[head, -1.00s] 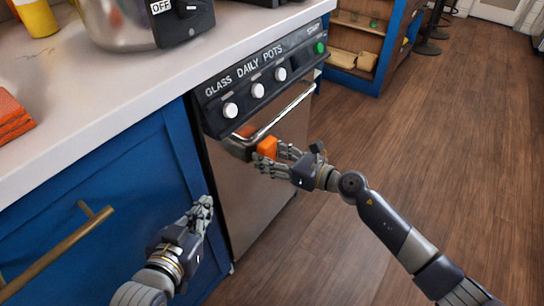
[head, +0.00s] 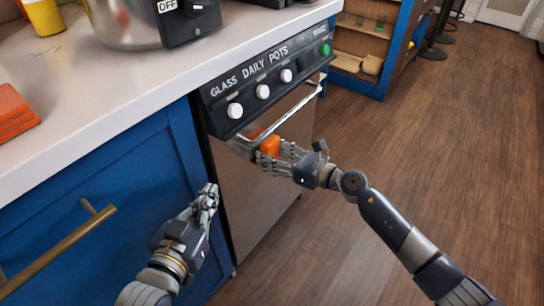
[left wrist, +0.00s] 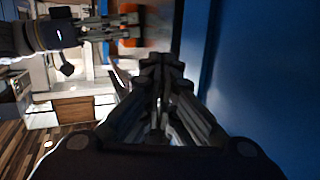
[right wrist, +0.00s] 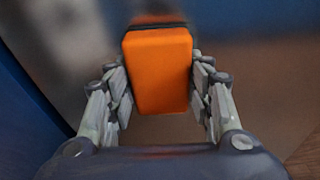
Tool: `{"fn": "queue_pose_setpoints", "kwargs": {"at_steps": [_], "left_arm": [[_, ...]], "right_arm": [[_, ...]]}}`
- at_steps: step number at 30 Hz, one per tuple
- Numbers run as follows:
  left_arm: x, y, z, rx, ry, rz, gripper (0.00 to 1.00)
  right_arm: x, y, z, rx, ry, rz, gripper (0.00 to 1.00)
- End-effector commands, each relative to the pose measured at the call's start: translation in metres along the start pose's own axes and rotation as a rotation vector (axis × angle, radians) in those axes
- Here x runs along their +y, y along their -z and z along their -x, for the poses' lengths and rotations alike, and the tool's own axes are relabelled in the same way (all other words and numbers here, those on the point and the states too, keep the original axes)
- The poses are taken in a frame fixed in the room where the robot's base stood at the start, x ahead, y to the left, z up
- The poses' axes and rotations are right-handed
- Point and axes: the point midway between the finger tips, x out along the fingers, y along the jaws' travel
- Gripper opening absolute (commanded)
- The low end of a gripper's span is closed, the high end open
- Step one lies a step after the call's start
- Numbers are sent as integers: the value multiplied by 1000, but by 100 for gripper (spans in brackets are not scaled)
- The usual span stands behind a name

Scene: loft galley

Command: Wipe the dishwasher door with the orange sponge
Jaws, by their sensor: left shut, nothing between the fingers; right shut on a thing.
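The orange sponge (head: 270,145) is held in my right gripper (head: 277,153), just below the handle bar of the dishwasher door (head: 250,200). In the right wrist view the sponge (right wrist: 158,70) sits between both fingers, its far end close to the steel door. I cannot tell whether it touches the door. The door is closed and upright, under a black panel with white knobs. My left gripper (head: 208,198) is shut and empty, in front of the blue cabinet beside the door's left edge; its shut fingers (left wrist: 162,90) show in the left wrist view.
The steel handle bar (head: 285,115) sticks out above the sponge. A brass cabinet handle (head: 60,250) juts out at the left. The white counter (head: 110,100) holds a metal pot (head: 120,25) and folded orange cloth (head: 14,112). Wood floor at the right is clear.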

Motion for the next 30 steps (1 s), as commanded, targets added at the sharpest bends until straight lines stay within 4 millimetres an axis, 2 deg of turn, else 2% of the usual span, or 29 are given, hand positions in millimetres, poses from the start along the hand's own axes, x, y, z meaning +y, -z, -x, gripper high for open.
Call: {"fn": "queue_pose_setpoints", "kwargs": {"at_steps": [17,30], "left_arm": [[6,51,0,261,-14,5,0],[11,89,12,466,-25,10,0]], "right_arm": [[-15,-1,0,-1,1,1,29],[-26,-1,0,0,0,0,29]]}}
